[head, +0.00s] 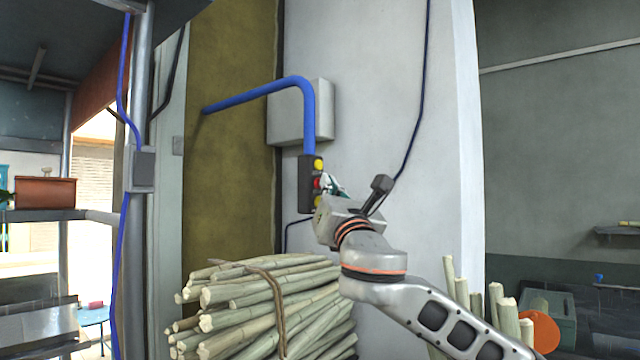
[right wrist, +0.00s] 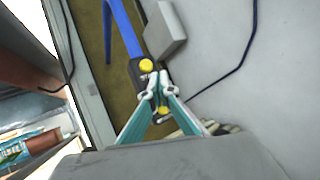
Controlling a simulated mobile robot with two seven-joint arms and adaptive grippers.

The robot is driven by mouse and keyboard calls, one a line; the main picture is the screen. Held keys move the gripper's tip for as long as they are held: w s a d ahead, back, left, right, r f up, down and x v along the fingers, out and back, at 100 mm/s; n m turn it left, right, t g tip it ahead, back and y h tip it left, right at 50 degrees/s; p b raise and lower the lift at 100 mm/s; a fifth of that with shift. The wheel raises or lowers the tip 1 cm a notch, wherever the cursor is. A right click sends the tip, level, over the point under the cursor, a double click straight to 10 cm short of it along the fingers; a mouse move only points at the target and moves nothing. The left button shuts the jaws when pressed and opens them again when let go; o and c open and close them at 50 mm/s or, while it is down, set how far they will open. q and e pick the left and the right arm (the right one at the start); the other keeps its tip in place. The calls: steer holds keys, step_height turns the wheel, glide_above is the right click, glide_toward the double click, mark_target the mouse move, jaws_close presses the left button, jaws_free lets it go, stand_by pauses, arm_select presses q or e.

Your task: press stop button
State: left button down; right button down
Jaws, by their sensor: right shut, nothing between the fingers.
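A dark button box (head: 305,184) hangs on the white wall at the end of a blue pipe. It carries a yellow button (head: 319,164) at the top, a red button (head: 317,183) in the middle and another yellow one below. My right gripper (head: 326,183) is shut and empty, its tips right at the box near the red button. I cannot tell whether they touch it. In the right wrist view the closed fingers (right wrist: 158,77) lie over the box between the two yellow buttons, and the red button is hidden. My left gripper is not in view.
A grey wall box (head: 318,110) is above, behind the blue pipe (head: 308,125). A dark cable (head: 421,95) runs down the wall. More cane stalks (head: 507,315) stand at the right behind my right arm.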

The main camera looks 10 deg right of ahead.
steer(key=shift+w+a, duration=0.2)
stand_by(0.3)
steer(key=shift+s+d, duration=0.1)
stand_by(0.3)
steer(key=shift+s+d+p, duration=0.4)
steer(key=shift+s+d, duration=0.05)
steer(key=shift+s, duration=0.15)
steer(key=s+d, duration=0.1)
steer(key=s, duration=0.1)
steer(key=s+d+p, duration=0.1)
steer(key=s+d, duration=0.1)
stand_by(0.4)
stand_by(0.6)
